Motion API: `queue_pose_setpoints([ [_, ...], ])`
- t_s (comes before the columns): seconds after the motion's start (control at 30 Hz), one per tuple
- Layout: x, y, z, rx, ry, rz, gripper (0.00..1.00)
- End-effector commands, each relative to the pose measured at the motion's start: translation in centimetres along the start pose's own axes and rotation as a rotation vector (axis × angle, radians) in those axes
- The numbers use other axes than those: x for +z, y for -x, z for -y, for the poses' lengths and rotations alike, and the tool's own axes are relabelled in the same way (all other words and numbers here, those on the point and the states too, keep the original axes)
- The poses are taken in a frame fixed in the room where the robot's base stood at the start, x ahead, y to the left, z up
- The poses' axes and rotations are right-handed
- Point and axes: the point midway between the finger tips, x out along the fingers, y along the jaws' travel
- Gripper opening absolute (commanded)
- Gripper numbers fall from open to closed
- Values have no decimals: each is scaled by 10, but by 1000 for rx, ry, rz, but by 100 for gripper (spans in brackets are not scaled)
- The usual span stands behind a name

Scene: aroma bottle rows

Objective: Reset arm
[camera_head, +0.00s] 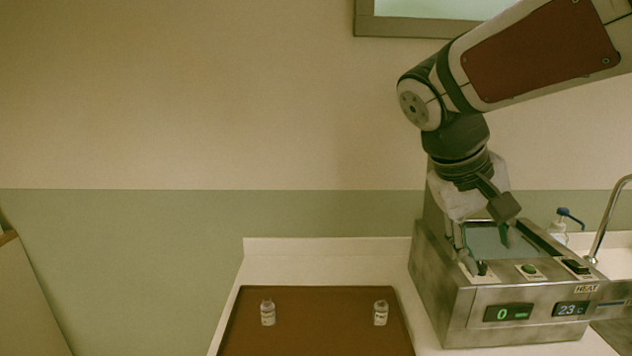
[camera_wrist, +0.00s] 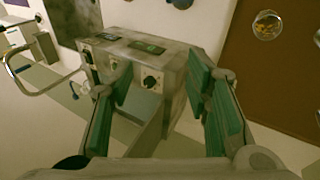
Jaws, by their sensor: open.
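My gripper (camera_head: 484,240) hangs over the open top of the steel heating device at the right of the head view. In the wrist view my gripper (camera_wrist: 160,88) has its green-padded fingers spread apart, with nothing held between them. The device's metal front and dark knob show beyond the fingers. My arm reaches in from the upper right and bends down at the wrist. The lower fingertips are partly hard to make out against the device.
The heating device (camera_head: 455,305) shows 0 and 23 on its displays.

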Motion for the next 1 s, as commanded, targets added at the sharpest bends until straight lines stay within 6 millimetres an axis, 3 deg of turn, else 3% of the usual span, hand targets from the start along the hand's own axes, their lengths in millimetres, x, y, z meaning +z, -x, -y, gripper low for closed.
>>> queue_pose_setpoints([
  [0.03, 19, 0, 0, -58, -16, -17, 44],
  [0.2, 72, 2, 17, -238, -54, -94, 44],
  [0.5, 138, 5, 56, -424, -141, -265, 44],
  [0.7, 152, 4, 68, -459, -172, -321, 44],
  [1.0, 153, 4, 70, -462, -173, -325, 44],
])
